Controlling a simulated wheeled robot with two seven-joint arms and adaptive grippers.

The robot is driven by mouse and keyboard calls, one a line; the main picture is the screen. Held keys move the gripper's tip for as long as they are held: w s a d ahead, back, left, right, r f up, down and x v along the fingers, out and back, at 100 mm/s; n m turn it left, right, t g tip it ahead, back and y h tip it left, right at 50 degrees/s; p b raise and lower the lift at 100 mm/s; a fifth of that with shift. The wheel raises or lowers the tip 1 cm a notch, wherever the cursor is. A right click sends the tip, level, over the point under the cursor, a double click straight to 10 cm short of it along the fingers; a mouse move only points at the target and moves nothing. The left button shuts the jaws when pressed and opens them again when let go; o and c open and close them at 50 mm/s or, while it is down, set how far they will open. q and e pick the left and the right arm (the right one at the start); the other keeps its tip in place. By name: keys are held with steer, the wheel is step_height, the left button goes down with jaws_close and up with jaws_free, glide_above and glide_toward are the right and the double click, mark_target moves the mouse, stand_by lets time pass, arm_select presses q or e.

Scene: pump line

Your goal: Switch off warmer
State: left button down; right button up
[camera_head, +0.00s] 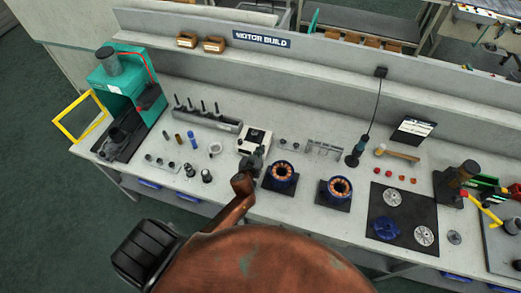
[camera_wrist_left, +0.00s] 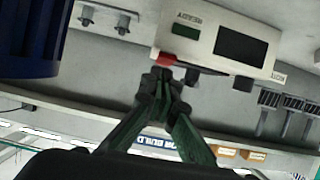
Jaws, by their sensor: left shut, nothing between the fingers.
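The warmer, a small cream box (camera_head: 254,137), stands on the bench near the middle in the head view. In the left wrist view the warmer (camera_wrist_left: 228,42) shows a dark display, a green panel marked READY, a red switch (camera_wrist_left: 181,59) and a dark knob (camera_wrist_left: 243,84). My left gripper (camera_head: 256,157) is at the box's near side. Its fingers are shut and empty, and in the wrist view the closed tips (camera_wrist_left: 162,76) are at the red switch, partly hiding it. I cannot tell whether they touch it. My right gripper is not in view.
Two copper-wound stators (camera_head: 282,174) (camera_head: 339,188) stand close to the right of the gripper. A pin rack (camera_head: 207,120) and small cups stand to the left. A teal press (camera_head: 118,85) is at the far left. A hanging screwdriver (camera_head: 357,151) is to the right.

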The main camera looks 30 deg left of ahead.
arm_select(q)
steer(key=shift+r+p, duration=0.3)
steer(key=shift+r, duration=0.15)
steer(key=p+v, duration=0.1)
steer(key=v, duration=1)
steer(key=shift+s+r+p, duration=0.15)
steer(key=shift+s+p, duration=0.15)
steer(key=shift+p, duration=0.1)
